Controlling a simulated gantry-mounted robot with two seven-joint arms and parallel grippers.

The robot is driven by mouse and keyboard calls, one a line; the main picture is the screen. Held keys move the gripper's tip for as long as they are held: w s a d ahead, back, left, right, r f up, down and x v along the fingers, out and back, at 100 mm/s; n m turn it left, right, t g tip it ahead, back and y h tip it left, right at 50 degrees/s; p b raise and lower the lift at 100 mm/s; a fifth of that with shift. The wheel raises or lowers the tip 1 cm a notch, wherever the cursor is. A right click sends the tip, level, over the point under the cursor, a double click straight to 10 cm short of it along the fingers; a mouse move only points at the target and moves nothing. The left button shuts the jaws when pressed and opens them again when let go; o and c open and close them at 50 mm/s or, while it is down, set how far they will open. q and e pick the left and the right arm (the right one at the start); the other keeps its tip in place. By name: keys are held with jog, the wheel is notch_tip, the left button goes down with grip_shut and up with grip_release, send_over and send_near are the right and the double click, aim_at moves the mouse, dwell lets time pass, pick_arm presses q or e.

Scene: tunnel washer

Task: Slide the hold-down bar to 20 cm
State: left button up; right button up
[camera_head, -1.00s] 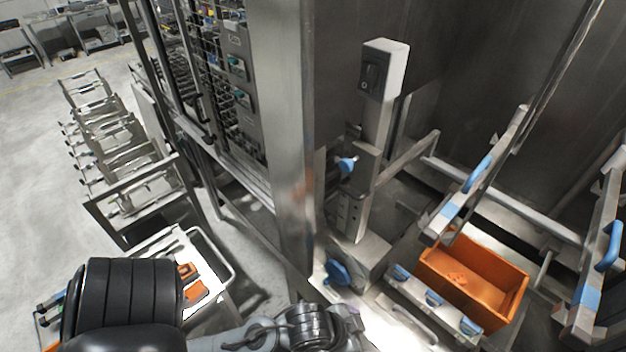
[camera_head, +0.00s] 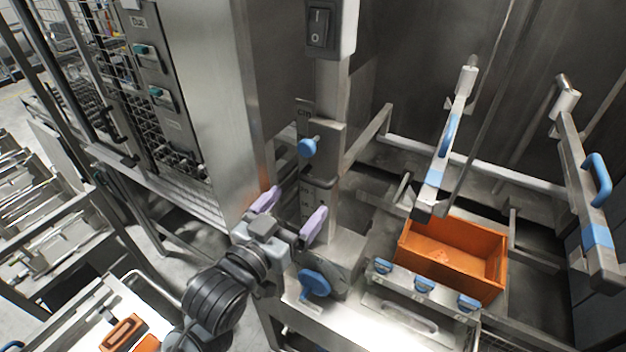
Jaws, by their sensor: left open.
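A grey upright post (camera_head: 332,100) carries a sliding bracket (camera_head: 330,135) with a blue knob (camera_head: 307,147). A grey bar (camera_head: 366,140) runs from near the bracket toward the back right; I take this to be the hold-down bar. Dark marks show on the post below the bracket, too small to read. My left gripper (camera_head: 290,213) has pale purple fingers spread apart, with nothing between them. It is in front of the post, lower in the picture than the knob and apart from it. My right gripper is not in view.
An orange crate (camera_head: 452,254) sits to the right, with a blue-handled bar (camera_head: 442,160) above it. Another blue-handled bar (camera_head: 590,190) is at far right. A blue star knob (camera_head: 314,282) sits low near my gripper. A steel cabinet (camera_head: 215,90) stands close on the left.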

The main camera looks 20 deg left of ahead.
aim_at(320, 177)
pick_arm(q)
jog(key=w, duration=0.3)
jog(key=w+d+p, duration=0.1)
jog(key=w, duration=0.2)
jog(key=w+p, duration=0.1)
jog(key=w, duration=0.2)
jog(key=shift+w+d, duration=0.15)
jog(key=shift+w, duration=0.2)
jog(key=c, duration=1.3)
jog(key=shift+o, duration=0.2)
notch_tip(320, 177, down, 16)
jog(key=b, duration=0.5)
jog(key=shift+r+b, duration=0.15)
jog(key=shift+b, duration=0.15)
jog(key=o, duration=1.2)
jog(key=shift+d, duration=0.1)
jog(key=shift+o, duration=0.3)
jog(key=shift+r, duration=0.1)
